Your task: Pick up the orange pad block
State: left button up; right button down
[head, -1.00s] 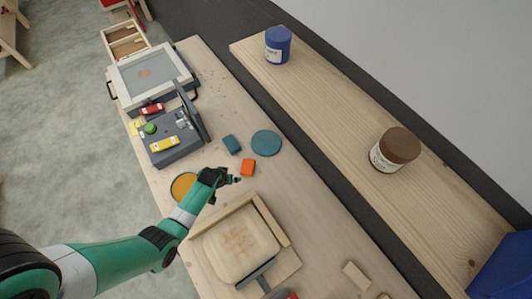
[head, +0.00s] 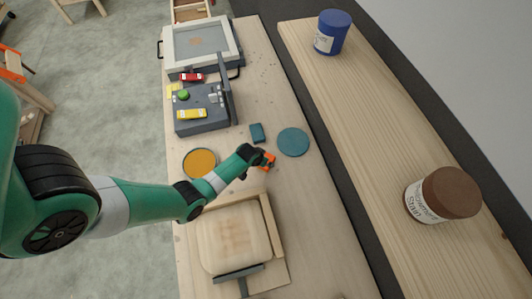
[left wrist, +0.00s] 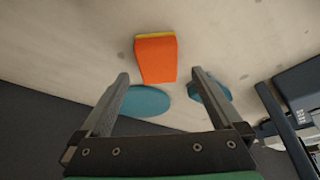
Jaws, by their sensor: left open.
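The orange pad block (head: 267,160) lies on the wooden bench, just beyond the tips of my left gripper (head: 262,158) in the head view, which partly hides it. In the left wrist view the orange pad block (left wrist: 156,58) has a yellow far edge and sits centred ahead of the fingers. My left gripper (left wrist: 160,82) is open with nothing between its fingertips. My right gripper is not in view.
A teal block (head: 257,133) and a teal disc (head: 293,142) lie close by. A wooden chair form (head: 234,240) is nearer, and a grey device (head: 203,110) is farther off. Jars stand on the right shelf.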

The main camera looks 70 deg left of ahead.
aim_at(272, 158)
pick_arm(q)
jog(key=b+x, duration=0.5)
jog(key=shift+w, duration=0.15)
jog(key=shift+c, duration=0.2)
jog(key=c, duration=1.5)
jog(key=shift+r, duration=0.15)
